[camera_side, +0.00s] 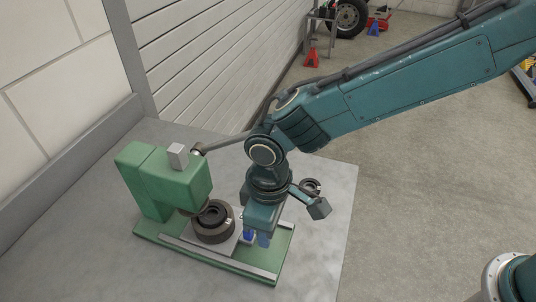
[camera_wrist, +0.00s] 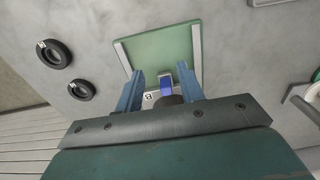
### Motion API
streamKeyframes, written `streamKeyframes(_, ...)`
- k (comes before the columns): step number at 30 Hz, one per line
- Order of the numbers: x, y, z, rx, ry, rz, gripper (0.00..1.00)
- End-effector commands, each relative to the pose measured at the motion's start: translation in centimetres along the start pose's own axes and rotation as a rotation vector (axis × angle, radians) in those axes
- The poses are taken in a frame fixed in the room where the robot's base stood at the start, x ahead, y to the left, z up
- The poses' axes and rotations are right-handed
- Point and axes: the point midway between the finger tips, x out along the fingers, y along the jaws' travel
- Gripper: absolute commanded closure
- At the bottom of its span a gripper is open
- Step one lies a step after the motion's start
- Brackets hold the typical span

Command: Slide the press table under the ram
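The green press (camera_side: 165,183) stands on the bench with its head and ram at the left of its base. The ram's tip is mostly hidden. The light grey press table (camera_side: 226,246) sits between two rails and carries a dark round part (camera_side: 213,226), beside and partly below the head; I cannot tell its exact alignment. My gripper (camera_wrist: 160,88) is low over the base, fingers apart on either side of the handle, with a visible gap at the left finger.
Two dark rings, one (camera_wrist: 54,54) and another (camera_wrist: 80,90), lie on the bench beside the press. The green base (camera_wrist: 163,50) is bare beyond the handle, between its rails. A panelled wall (camera_side: 200,60) stands behind the bench.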

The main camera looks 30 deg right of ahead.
Motion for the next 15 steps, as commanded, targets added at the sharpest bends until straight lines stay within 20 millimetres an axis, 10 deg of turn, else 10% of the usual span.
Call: streamKeyframes(15, -4.7, 2.4, 2.4, 0.03, -0.027, 0.0, 0.62)
